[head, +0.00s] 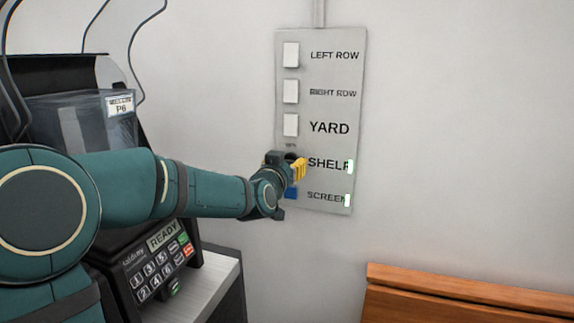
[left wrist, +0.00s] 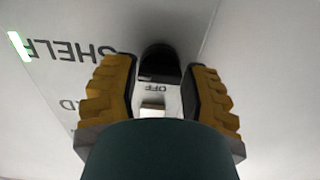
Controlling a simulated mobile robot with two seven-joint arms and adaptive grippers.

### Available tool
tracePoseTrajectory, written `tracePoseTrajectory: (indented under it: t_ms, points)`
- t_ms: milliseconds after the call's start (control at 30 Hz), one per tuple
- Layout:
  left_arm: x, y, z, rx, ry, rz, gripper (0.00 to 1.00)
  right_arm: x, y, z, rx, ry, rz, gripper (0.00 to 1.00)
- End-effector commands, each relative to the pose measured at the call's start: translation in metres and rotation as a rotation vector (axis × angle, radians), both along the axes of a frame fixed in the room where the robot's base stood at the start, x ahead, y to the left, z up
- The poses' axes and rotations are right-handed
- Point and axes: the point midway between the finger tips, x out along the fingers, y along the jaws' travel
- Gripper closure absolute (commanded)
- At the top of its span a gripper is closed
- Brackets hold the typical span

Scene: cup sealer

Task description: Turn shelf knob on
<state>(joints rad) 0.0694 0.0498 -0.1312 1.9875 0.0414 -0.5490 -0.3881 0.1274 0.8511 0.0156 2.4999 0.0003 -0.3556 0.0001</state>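The shelf knob (left wrist: 160,62) is a black, rounded knob in the left wrist view, on the grey panel (head: 335,95) in the SHELF row. The word OFF shows beside it in that view, which looks upside down. My left gripper (head: 291,167) is at the SHELF row in the head view and largely hides the knob there. In the left wrist view, the yellow-padded fingers of my left gripper (left wrist: 160,82) are spread, one on each side of the knob, with gaps visible. I cannot tell whether either touches it. My right gripper is not in view.
White switches for LEFT ROW (head: 291,55), RIGHT ROW (head: 291,91) and YARD (head: 291,125) sit above. A blue part (head: 291,192) shows in the SCREEN row. A sealing machine (head: 160,270) reading READY stands at left; a wooden piece (head: 470,300) is lower right.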

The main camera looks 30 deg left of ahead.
Motion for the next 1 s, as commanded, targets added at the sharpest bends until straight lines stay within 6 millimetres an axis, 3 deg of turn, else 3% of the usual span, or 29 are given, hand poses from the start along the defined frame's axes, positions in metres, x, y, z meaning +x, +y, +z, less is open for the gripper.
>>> tracePoseTrajectory:
  t_ms: [67, 467, 1000]
  points:
    - [0.0, 0.0, 0.001, 0.0, -0.001, 0.0, 0.27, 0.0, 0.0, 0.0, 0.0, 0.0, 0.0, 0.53]
    - [-0.005, -0.001, 0.0, -0.002, 0.001, -0.001, 0.27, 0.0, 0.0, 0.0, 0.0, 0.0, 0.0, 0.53]
    - [-0.095, -0.022, 0.001, -0.002, -0.001, 0.0, 0.27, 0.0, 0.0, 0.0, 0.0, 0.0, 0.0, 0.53]
